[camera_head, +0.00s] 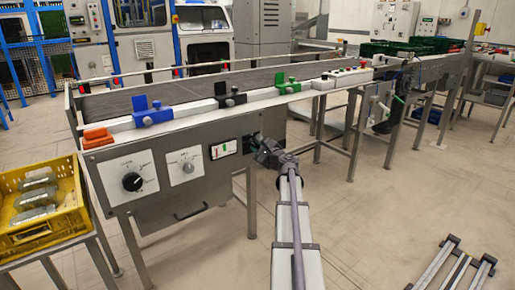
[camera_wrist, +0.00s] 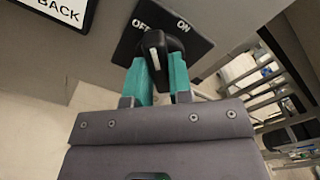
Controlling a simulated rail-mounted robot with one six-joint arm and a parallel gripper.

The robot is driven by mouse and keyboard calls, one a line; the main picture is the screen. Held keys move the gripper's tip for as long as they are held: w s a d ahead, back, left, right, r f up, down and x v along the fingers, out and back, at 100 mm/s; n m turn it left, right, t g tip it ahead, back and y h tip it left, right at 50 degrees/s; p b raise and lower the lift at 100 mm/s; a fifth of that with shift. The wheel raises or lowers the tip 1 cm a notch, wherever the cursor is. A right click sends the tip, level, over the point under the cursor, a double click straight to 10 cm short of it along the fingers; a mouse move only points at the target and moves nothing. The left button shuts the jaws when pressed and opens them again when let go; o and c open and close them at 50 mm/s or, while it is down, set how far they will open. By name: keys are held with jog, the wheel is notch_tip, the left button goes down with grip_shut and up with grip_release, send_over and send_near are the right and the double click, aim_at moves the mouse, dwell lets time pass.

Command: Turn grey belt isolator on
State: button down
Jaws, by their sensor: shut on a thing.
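The isolator is a black plate (camera_wrist: 195,45) marked OFF and ON, with a black rotary knob (camera_wrist: 155,45) bearing a white line. The plate is on the grey conveyor's front panel (camera_head: 222,178). My gripper (camera_wrist: 160,75) has teal fingers on either side of the knob and is shut on it. In the wrist view the white line runs nearly upright, below and between the two words; I cannot tell which one it marks. In the head view my gripper (camera_head: 260,142) reaches the panel's right end and largely hides the isolator.
Left of the isolator are a small white display sign (camera_head: 223,149) and two white dial plates (camera_head: 186,166) (camera_head: 128,176). Coloured clamps (camera_head: 152,112) line the belt edge. A yellow crate (camera_head: 72,200) stands at the left. Metal rails (camera_head: 455,265) lie at the lower right.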

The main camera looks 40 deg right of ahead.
jog(key=m, duration=0.4)
jog(key=shift+m, duration=2.3)
jog(key=c, duration=1)
grip_release()
jog(key=shift+s, duration=0.1)
jog(key=s, duration=0.3)
jog(key=s+a, duration=0.1)
jog(key=s, duration=0.6)
jog(key=shift+s+a, duration=0.15)
jog(key=shift+s, duration=0.15)
